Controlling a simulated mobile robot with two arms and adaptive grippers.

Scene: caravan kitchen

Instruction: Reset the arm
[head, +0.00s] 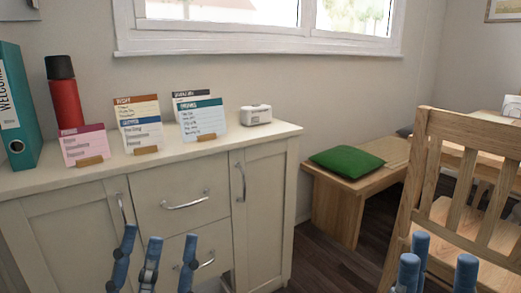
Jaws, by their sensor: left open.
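My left gripper (155,262) shows at the bottom left of the head view, in front of the cabinet drawers. Its blue fingers point up and stand apart, open, with nothing visible between them. My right gripper (439,264) shows at the bottom right, in front of the wooden chair (440,160). Its blue fingertips also stand apart, with nothing seen between them. Only the fingers of both grippers show; the palms and most of the arms are out of view.
A cream cabinet (265,135) carries a teal binder (22,120), a red flask (65,95), several recipe cards (138,122) and a small white device (256,115). A wooden bench (335,205) with a green cushion (346,161) stands behind. Dark floor (325,265) shows between cabinet and chair.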

